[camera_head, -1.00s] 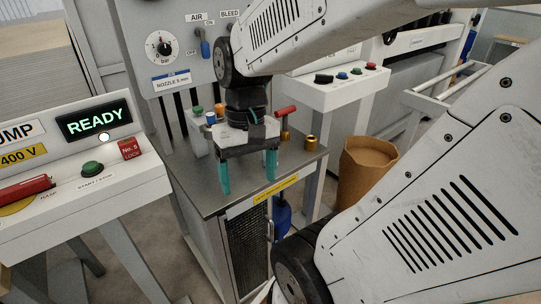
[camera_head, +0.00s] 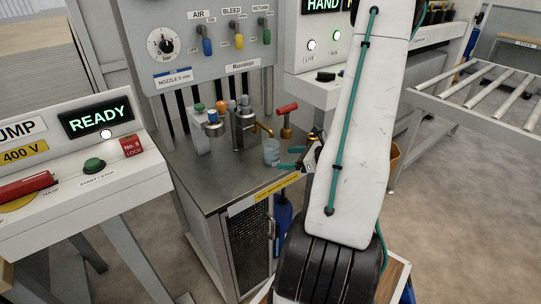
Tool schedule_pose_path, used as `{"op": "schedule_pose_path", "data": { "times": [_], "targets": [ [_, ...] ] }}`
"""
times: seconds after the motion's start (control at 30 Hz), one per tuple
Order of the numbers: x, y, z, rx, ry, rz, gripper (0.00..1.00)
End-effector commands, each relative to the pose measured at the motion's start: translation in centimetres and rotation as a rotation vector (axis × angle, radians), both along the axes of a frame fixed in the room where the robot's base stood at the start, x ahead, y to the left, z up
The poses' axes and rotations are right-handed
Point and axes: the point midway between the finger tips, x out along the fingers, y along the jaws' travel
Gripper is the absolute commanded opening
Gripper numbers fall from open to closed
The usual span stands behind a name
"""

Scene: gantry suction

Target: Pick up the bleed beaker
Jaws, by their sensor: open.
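The bleed beaker (camera_head: 271,152) is a small clear cup with a bluish tint. It stands upright on the steel cabinet top, near its right side, just below the end of a brass spout. My gripper (camera_head: 284,157) is just right of the beaker, turned sideways with its teal fingers pointing left at it. The fingers are apart. Whether they touch the beaker or reach around it cannot be told from this view. My white arm hides what lies behind it on the right.
A grey pump body (camera_head: 243,128) with the brass spout stands close behind the beaker. A red-handled brass valve (camera_head: 287,122) is behind to the right. A small block with coloured caps (camera_head: 203,130) stands at the left. The front of the steel top (camera_head: 217,185) is bare.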

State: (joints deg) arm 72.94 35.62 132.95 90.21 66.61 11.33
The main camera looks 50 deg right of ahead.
Motion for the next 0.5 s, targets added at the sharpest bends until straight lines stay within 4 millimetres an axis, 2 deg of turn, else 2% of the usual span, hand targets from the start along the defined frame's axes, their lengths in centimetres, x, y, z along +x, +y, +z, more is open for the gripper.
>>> {"op": "schedule_pose_path", "data": {
  "times": [0.13,0.37,0.5],
  "targets": [
    [0.9,-1.0,0.0,0.016,-0.004,-0.062,0.76],
    [3.4,-0.4,-0.7,0.019,-0.003,-0.057,0.76],
    [5.5,0.1,-0.9,0.019,-0.003,-0.055,0.76]
  ]
}}
